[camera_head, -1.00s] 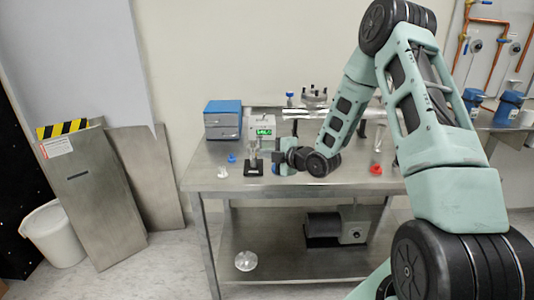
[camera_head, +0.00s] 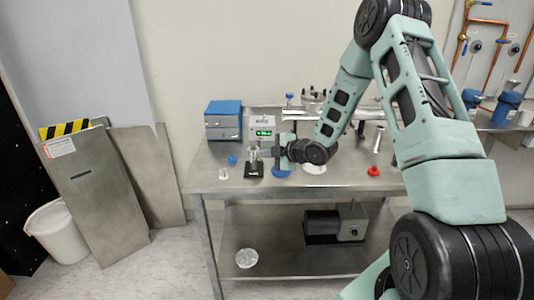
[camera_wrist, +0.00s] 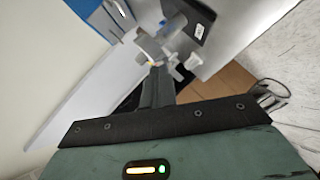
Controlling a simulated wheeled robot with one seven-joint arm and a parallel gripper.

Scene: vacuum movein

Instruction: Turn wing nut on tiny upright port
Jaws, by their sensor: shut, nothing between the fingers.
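The tiny upright port (camera_head: 254,158) is a small, pale metal fitting standing on a black base on the steel table. In the wrist view the metal fitting (camera_wrist: 150,45) shows close up, with wing-like lobes beside it, and its black base (camera_wrist: 198,22) lies beyond. I cannot clearly separate the wing nut from the clamp parts. My gripper (camera_wrist: 155,72) is shut and empty, its narrow fingertips right at the fitting; whether they touch it is unclear. In the head view my gripper (camera_head: 275,151) is just right of the port, reaching in from the right.
A grey gauge box with a green display (camera_head: 263,132) stands behind the port. A blue box (camera_head: 222,121) is to its left. Small blue, white and red pieces lie on the steel table (camera_head: 215,178). A pump (camera_head: 335,224) sits on the lower shelf.

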